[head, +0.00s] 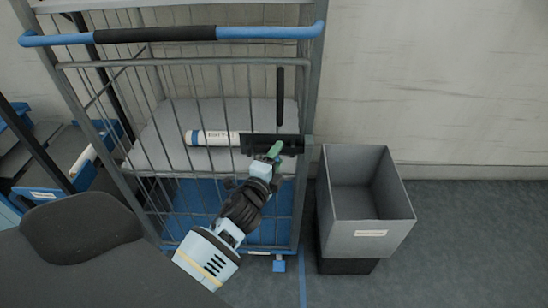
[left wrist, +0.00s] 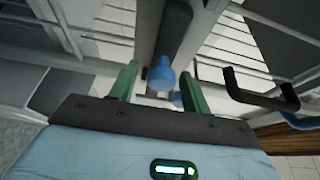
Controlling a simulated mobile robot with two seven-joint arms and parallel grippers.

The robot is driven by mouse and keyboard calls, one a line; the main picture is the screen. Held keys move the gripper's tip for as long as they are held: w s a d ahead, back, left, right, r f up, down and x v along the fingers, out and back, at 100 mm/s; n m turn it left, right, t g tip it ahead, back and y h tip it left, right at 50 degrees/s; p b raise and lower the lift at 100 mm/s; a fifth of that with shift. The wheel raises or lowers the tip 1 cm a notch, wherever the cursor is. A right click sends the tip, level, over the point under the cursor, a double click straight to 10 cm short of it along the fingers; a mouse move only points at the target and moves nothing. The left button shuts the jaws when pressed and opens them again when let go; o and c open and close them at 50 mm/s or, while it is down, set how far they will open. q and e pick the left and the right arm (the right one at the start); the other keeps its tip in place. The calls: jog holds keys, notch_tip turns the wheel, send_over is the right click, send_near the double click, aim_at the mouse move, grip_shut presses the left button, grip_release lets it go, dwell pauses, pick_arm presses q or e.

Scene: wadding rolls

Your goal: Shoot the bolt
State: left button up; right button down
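The bolt is on the wire gate of a grey roll cage (head: 310,90). Its blue knob (left wrist: 160,75) shows in the left wrist view, in front of a dark grey bar (left wrist: 173,35). In the head view a dark plate (head: 288,146) sits at the gate's right side, and my gripper hides the knob. My left gripper (head: 275,150) is at this plate. Its green fingers stand apart in the left wrist view (left wrist: 160,85), one on each side of the knob, with gaps visible. Whether the knob lies fully between the fingertips is hard to tell. My right gripper is not in view.
A white roll with a blue end (head: 208,137) lies on the cage's shelf. A black handle (head: 280,95) stands on the gate and also shows close on the right in the left wrist view (left wrist: 262,95). A grey bin (head: 368,232) stands right of the cage; floor beyond it is clear.

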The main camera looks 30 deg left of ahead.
pick_arm(q)
jog(key=shift+s+a, duration=0.1)
jog(key=shift+s, duration=0.05)
jog(key=shift+s, duration=0.25)
jog(key=s+d, duration=0.1)
jog(key=s, duration=0.6)
jog(key=shift+d, duration=0.15)
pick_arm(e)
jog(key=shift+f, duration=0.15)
pick_arm(q)
jog(key=s+d+f+n+g+h+p, duration=0.1)
jog(key=s+d+f+n+g+p, duration=0.2)
jog(key=s, duration=0.8)
jog(key=s+d+f+n+g+h+p, duration=0.2)
jog(key=s+f+n, duration=0.3)
jog(key=s, duration=0.6)
jog(key=s+d+f+n+g+h+p, duration=0.1)
jog(key=s+d+f+n+g+p, duration=0.3)
jog(key=s, duration=0.7)
jog(key=shift+f+n+h, duration=0.25)
jog(key=shift+n+h, duration=0.15)
jog(key=shift+n, duration=0.7)
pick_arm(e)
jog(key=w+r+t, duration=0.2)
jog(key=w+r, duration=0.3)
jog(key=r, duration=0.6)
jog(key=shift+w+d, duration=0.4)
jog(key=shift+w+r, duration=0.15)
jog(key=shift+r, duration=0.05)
